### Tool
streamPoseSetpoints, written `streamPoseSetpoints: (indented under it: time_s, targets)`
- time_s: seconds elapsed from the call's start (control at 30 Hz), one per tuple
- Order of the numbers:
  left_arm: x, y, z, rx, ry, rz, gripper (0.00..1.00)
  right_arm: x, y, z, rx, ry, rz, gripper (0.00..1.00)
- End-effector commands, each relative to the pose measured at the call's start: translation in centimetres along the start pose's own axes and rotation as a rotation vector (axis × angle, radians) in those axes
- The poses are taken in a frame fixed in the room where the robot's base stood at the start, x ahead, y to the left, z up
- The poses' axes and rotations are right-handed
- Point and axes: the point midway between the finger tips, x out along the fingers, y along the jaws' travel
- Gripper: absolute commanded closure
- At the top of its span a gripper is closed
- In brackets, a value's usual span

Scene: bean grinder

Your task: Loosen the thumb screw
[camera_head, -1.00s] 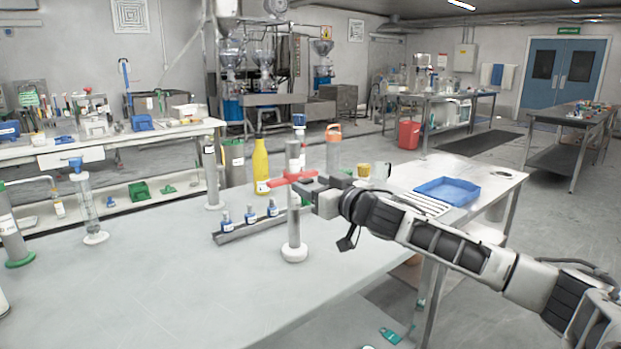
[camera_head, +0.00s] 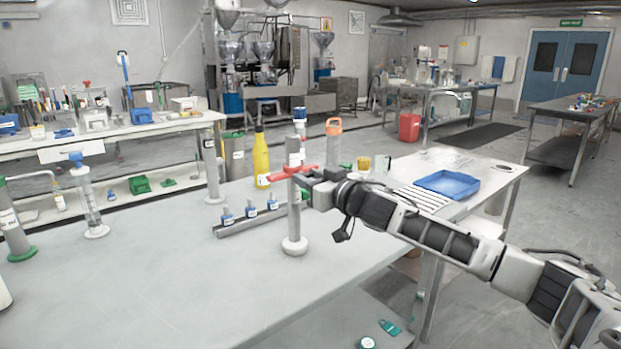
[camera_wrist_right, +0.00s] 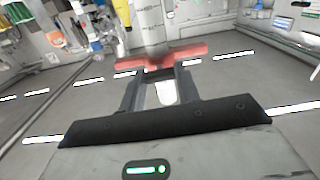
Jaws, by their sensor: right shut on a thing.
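A red bar-shaped thumb screw (camera_head: 281,175) sits across the upper part of a grey upright post (camera_head: 294,212) with a round white foot on the near table. My right gripper (camera_head: 307,178) reaches in from the right at the height of the red bar. In the right wrist view the red bar (camera_wrist_right: 190,53) spans the ends of both fingers (camera_wrist_right: 158,76), with the grey post just beyond. The gripper is shut on the thumb screw; the exact contact is partly hidden. My left gripper is in no view.
Left of the post stand a rack of small blue-capped bottles (camera_head: 250,219) and a yellow bottle (camera_head: 261,160). An orange-topped bottle (camera_head: 333,142) stands behind. A blue tray (camera_head: 447,185) lies to the right. The table's (camera_head: 180,285) front middle is clear.

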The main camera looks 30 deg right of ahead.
Motion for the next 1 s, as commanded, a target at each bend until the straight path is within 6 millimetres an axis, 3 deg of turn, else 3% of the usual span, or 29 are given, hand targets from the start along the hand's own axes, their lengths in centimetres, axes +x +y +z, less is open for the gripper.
streamPoseSetpoints:
  time_s: [0.27,1.0]
  targets:
    - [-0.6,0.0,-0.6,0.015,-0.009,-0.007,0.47,0.0,0.1,-0.2,-0.153,-0.002,0.001,0.91]
    - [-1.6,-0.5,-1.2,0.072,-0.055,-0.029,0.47,0.0,0.0,-0.2,-0.849,-0.001,0.000,0.91]
